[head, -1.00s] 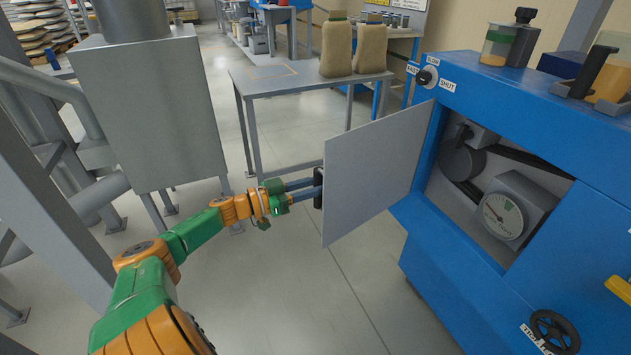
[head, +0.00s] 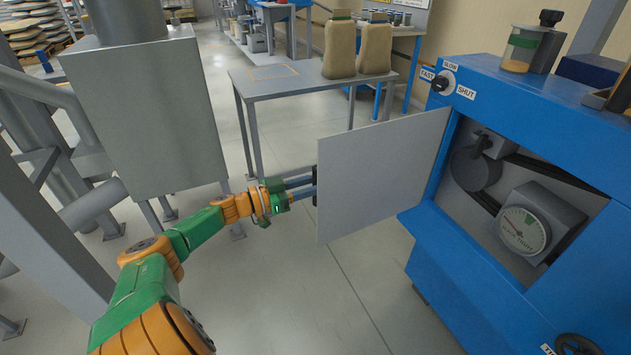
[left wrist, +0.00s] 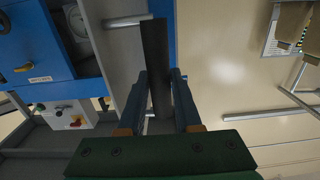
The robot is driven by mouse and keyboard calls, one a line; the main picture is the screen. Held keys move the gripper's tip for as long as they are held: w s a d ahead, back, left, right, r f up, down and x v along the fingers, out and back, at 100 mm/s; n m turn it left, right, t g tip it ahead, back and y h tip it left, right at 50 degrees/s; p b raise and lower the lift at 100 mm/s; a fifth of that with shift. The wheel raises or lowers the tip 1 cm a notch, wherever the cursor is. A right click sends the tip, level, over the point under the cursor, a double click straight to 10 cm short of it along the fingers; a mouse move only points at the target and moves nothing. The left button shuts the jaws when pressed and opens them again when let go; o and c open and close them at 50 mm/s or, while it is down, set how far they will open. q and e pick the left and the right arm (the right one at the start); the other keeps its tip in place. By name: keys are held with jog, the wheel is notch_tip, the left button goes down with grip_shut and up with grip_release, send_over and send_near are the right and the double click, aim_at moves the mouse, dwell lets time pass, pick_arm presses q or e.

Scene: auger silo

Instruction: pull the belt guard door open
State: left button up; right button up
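The belt guard door (head: 375,170) is a flat light-grey panel standing well out from the blue machine's opening, hinged at its right edge. My left gripper (head: 314,188) reaches its free left edge, with fingertips partly hidden behind the panel. In the left wrist view, the dark bar handle (left wrist: 155,50) runs between the two fingers of my left gripper (left wrist: 159,80), which look closed against its sides. Grey posts join the bar to the door panel (left wrist: 115,45). My right gripper is not in view.
The blue machine (head: 430,250) fills the right, with belt, pulley (head: 475,167) and gauge (head: 524,231) showing in its opening. A grey table (head: 300,90) with two sacks stands behind the door. The floor in front of the door is clear.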

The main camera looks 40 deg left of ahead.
pick_arm(q)
jog(key=shift+o, duration=0.3)
jog(key=shift+w+f, duration=0.2)
jog(key=shift+w, duration=0.05)
jog(key=p+v, duration=0.1)
jog(key=v, duration=0.6)
